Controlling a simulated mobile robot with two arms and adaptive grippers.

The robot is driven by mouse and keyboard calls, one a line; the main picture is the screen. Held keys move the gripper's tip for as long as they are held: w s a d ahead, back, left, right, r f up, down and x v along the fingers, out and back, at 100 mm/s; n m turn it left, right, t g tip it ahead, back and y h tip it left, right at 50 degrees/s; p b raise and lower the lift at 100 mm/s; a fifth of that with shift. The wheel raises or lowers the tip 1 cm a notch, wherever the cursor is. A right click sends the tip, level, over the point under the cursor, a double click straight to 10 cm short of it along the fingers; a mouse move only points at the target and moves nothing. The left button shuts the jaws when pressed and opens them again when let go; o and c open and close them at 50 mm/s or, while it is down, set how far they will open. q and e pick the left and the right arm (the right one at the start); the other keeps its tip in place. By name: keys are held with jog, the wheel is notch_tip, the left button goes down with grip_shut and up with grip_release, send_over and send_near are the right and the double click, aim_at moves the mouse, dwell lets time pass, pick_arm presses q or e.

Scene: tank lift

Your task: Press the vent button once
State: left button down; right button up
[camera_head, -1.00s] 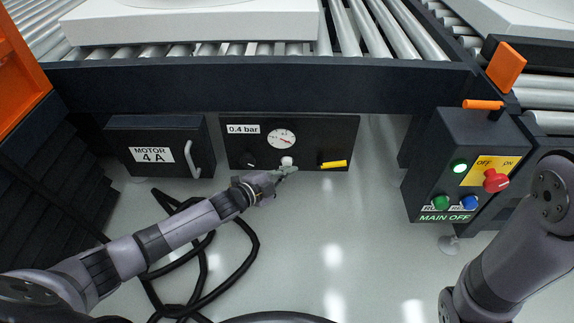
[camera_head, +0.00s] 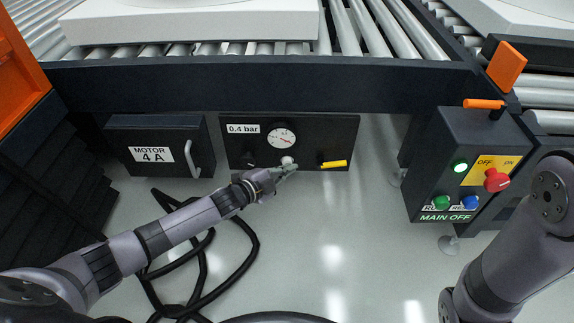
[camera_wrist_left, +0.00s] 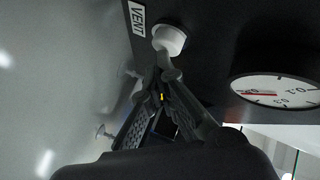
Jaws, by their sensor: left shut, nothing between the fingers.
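The white round vent button (camera_head: 288,160) is on the black panel (camera_head: 235,160) under the conveyor, below a round pressure gauge (camera_head: 281,138). In the left wrist view the button (camera_wrist_left: 170,38) is beside a VENT label (camera_wrist_left: 137,18), and the gauge (camera_wrist_left: 277,91) is at the right. My left gripper (camera_head: 290,168) is shut and empty, with its tips right at the button. In the left wrist view the fingertips (camera_wrist_left: 168,70) overlap the button's lower edge; I cannot tell whether they touch or press it. My right arm shows at the lower right, its gripper out of frame.
A yellow lever (camera_head: 334,163) and a black knob (camera_head: 248,159) flank the button. A MOTOR box (camera_head: 118,130) with a handle stands left. A control box (camera_head: 422,180) with a red switch stands right. Black cable (camera_head: 250,240) loops on the floor under my left arm.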

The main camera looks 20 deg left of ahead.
pick_arm(q)
jog(key=shift+s+d+p, duration=0.25)
jog(key=shift+s+p, duration=0.55)
jog(key=shift+s, duration=0.05)
jog(key=s+d+p, duration=0.1)
jog(key=s+p, duration=0.3)
jog(key=s, duration=0.1)
jog(key=shift+s+d, duration=0.3)
jog(key=shift+s, duration=0.1)
dwell(0.7)
